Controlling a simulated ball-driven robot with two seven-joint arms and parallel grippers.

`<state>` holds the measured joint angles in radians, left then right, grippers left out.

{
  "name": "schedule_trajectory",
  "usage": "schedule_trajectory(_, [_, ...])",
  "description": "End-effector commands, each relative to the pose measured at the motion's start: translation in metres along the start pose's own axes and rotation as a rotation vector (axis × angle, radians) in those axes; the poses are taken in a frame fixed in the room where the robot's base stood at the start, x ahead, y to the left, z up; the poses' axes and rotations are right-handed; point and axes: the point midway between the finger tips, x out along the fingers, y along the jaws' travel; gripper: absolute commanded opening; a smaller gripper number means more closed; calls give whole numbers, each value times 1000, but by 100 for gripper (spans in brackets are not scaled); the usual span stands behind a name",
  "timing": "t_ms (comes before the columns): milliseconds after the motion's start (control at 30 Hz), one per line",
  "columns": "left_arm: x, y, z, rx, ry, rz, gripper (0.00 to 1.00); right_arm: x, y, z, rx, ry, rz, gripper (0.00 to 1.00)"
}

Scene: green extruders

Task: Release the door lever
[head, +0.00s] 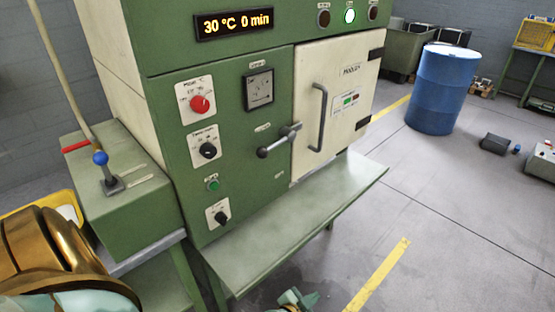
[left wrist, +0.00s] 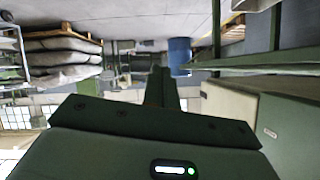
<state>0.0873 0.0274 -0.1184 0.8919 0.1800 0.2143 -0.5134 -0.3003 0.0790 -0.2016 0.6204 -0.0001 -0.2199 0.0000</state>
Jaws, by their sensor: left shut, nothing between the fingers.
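The door lever (head: 279,142) is a grey metal bar with a dark ball knob at its lower left end. It sits on the green front panel at the left edge of the cream door (head: 337,90), which looks closed. The door has a vertical grey handle (head: 319,118). My left gripper (head: 294,297) shows only in part at the bottom edge of the head view, below the shelf and well away from the lever. In the left wrist view its fingers (left wrist: 161,82) are together and empty. My right gripper is not in view.
A green shelf (head: 300,215) juts out below the door. A green side box (head: 125,190) with a blue-knobbed lever (head: 101,160) stands at left. A blue drum (head: 442,88) stands at back right. The floor right of the shelf is largely clear.

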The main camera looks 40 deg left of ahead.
Motion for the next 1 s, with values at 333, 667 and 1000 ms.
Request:
schedule_trajectory(333, [-2,-152,-251,190,628,-747,0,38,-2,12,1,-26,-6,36])
schedule_trajectory(667, [-89,-236,-284,278,417,-1416,0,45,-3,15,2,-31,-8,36])
schedule_trajectory(1000, [-101,-245,-278,304,300,-1507,0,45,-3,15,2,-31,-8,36])
